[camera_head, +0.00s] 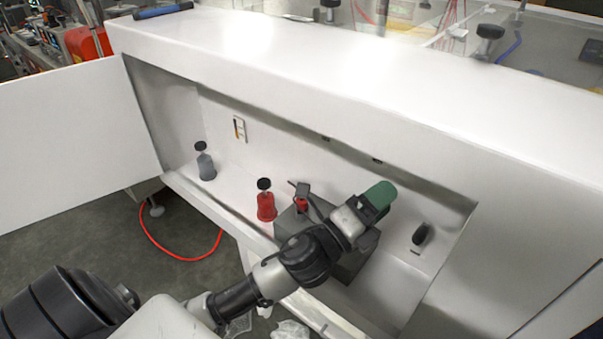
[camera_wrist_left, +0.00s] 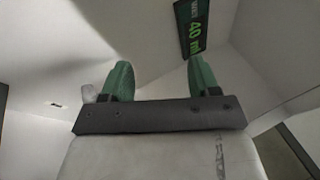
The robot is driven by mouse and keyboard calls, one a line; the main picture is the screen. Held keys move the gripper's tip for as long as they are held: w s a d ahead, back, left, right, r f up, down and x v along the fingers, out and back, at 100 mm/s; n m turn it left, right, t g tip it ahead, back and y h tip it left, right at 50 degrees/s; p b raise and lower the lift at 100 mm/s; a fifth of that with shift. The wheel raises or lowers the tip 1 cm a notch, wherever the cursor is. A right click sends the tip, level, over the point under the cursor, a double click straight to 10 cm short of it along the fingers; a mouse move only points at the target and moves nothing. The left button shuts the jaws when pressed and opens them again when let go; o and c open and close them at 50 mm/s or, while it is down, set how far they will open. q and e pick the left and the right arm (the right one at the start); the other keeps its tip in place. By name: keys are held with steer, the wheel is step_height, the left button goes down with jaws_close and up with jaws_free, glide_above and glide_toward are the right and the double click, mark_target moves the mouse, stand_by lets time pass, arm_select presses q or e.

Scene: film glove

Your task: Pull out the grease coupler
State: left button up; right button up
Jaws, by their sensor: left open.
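My left gripper (camera_head: 380,195) reaches into the recess of the white cabinet, above the right part of a dark grey box (camera_head: 290,222). In the left wrist view its two green fingers (camera_wrist_left: 160,72) stand apart with nothing between them. A black label with green lettering (camera_wrist_left: 192,28) shows just beyond the right finger. I cannot tell for certain which thing is the grease coupler. A small red fitting with a dark top (camera_head: 302,203) stands on the grey box, left of my gripper. My wrist hides part of the box. My right gripper is not in view.
A red bottle (camera_head: 266,205) and a grey bottle (camera_head: 205,166), both black-capped, stand left of the box. A dark knob (camera_head: 420,234) is at the recess's right. The white cabinet top edge (camera_head: 330,80) overhangs the recess. The open door (camera_head: 75,135) stands left.

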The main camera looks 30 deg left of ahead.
arm_select(q)
steer(key=d+r+m+g+h, duration=0.2)
steer(key=d+m+g+h, duration=0.45)
steer(key=m, duration=0.95)
steer(key=m+g+y, duration=1.3)
steer(key=m+y, duration=0.2)
steer(key=m, duration=0.5)
glide_above(302, 200)
step_height(302, 200, down, 8)
steer(key=shift+r, duration=0.15)
steer(key=shift+a+f, duration=0.15)
steer(key=shift+f, duration=0.1)
step_height(302, 200, down, 10)
